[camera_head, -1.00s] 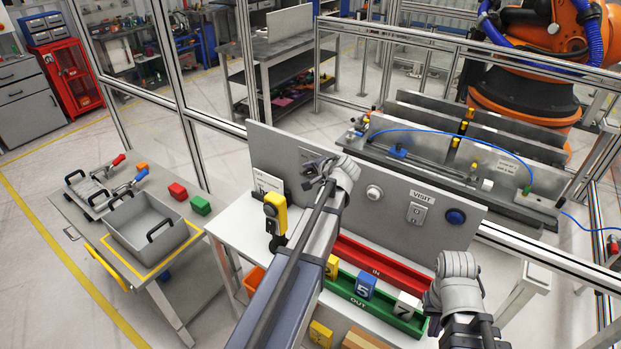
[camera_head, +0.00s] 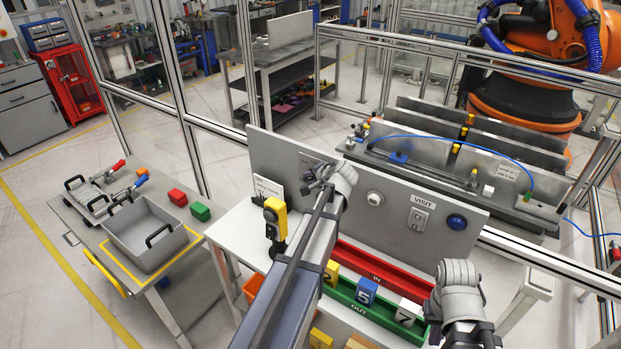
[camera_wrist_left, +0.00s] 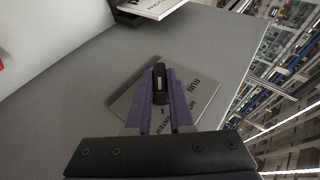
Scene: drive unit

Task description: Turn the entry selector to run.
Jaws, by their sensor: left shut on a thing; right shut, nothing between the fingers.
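The entry selector is a black knob (camera_wrist_left: 160,84) on a light grey plate (camera_wrist_left: 203,103) lettered RUN, on the grey upright panel. In the left wrist view the plate looks tilted, and the RUN lettering is right of the knob. My left gripper (camera_wrist_left: 161,92) is shut on the knob, its purple fingers on either side. In the head view my left gripper (camera_head: 317,176) is at the panel and hides the selector. My right gripper (camera_head: 435,328) is shut and empty, low at the right near the bins and partly hidden by its wrist.
The panel (camera_head: 290,160) also carries a white round button (camera_head: 375,198), a VISIT switch (camera_head: 418,218) and a blue button (camera_head: 457,222). A yellow and black pendant (camera_head: 275,218) stands left of my left arm. Red (camera_head: 375,266) and green (camera_head: 348,298) bins lie below.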

